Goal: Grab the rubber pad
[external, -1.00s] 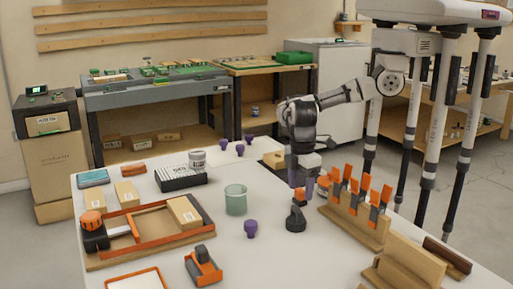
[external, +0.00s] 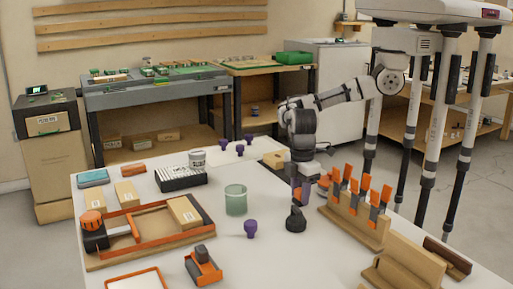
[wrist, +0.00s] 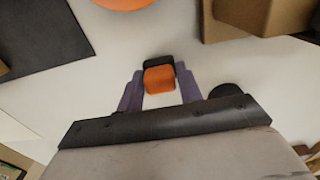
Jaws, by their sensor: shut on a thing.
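My gripper (wrist: 160,88) has purple fingers, shut on an orange-and-black piece (wrist: 159,78) in the wrist view. I cannot tell for sure whether this piece is the rubber pad. In the external view my gripper (external: 304,188) is low over the white table's right part, beside the wooden rack. A small orange part shows at the fingers, just above a black round-based object (external: 296,221); whether they are joined is unclear. A dark round shape (wrist: 226,90) is partly hidden behind the gripper in the wrist view.
A wooden rack (external: 350,230) with several orange-and-grey clips stands close on the right. A green cup (external: 236,200) and a purple knob (external: 250,229) stand to the left. An orange-edged wooden tray (external: 150,253) lies further left. Open white tabletop lies between the knob and the black-based object.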

